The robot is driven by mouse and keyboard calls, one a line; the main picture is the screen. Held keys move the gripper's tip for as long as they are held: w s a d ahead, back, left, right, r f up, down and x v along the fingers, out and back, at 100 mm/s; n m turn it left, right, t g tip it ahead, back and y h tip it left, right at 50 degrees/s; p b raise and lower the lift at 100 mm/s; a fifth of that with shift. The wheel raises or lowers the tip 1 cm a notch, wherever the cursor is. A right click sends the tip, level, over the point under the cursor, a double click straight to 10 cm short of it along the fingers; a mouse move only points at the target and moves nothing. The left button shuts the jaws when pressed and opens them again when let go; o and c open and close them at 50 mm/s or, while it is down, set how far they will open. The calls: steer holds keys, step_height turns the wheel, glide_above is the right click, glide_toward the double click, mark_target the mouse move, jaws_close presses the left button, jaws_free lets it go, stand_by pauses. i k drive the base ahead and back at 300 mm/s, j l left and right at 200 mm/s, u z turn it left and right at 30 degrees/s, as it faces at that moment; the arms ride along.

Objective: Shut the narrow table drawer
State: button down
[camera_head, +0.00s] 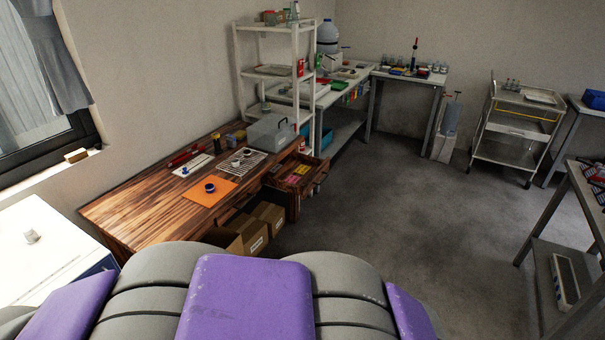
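A wooden table (140,208) stands against the left wall. Its narrow drawer (317,180) is pulled out at the table's right end, toward the open floor. Small red and yellow items lie inside the open drawer. My gripper is not in view, so its state and its distance from the drawer do not show. My own grey and purple body fills the bottom of the picture and hides the nearest floor.
Cardboard boxes (270,215) stand below the table near the drawer. A grey case (270,133) and an orange mat (207,192) lie on the tabletop. A white shelf (240,75) stands behind. The grey floor (400,220) right of the drawer is clear.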

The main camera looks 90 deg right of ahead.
mark_target(320, 168)
steer(key=z, duration=3.3)
steer(key=i+j, duration=0.1)
steer(key=i, duration=0.7)
steer(key=i+z, duration=0.1)
steer(key=i, duration=0.75)
steer(key=i+j, duration=0.2)
steer(key=i, duration=0.6)
